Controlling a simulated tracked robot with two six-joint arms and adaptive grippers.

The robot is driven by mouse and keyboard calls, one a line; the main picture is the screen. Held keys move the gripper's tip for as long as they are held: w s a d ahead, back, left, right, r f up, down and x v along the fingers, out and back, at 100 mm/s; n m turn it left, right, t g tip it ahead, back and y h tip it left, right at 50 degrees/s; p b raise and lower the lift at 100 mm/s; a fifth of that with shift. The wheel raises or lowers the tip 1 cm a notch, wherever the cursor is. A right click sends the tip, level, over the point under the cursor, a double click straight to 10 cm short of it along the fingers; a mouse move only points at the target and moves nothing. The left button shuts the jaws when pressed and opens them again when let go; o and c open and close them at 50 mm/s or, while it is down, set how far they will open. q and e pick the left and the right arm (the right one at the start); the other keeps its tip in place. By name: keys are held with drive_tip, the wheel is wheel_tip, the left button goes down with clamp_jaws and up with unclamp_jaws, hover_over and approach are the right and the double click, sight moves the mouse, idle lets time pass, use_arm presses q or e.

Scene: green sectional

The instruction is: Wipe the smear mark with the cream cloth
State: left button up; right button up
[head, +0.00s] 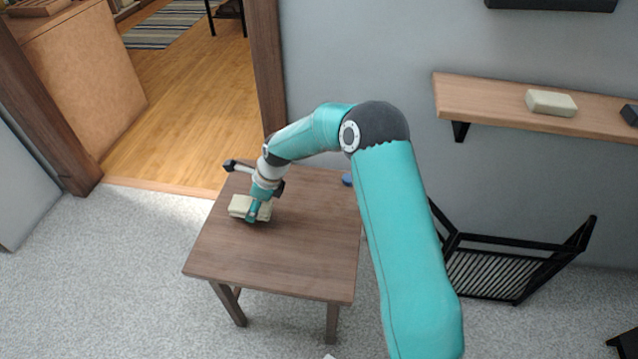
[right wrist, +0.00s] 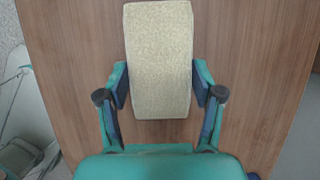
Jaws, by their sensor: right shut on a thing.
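The cream cloth (head: 238,205), a pale block-shaped pad, is on the far left part of the brown wooden table (head: 290,255). My right gripper (head: 254,210) is shut on it from above. In the right wrist view the cloth (right wrist: 158,50) sits between the two fingers of the gripper (right wrist: 160,85), over the wood grain. I cannot tell whether the cloth touches the tabletop. No smear mark shows on the visible wood; the part under the cloth and arm is hidden. My left gripper is not in view.
A small blue object (head: 347,180) is at the table's far right, partly behind my arm. A wall shelf (head: 485,95) holds another cream block (head: 551,102). A black slatted rack (head: 495,272) stands right of the table. The table's front half is clear.

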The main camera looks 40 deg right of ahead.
drive_tip(key=shift+w+r+p, duration=0.15)
drive_tip(key=shift+r+p, duration=0.45)
drive_tip(key=shift+r, duration=0.3)
drive_tip(key=shift+a+r+p, duration=0.15)
drive_tip(key=shift+r+p, duration=1.15)
drive_tip(key=shift+r, duration=0.25)
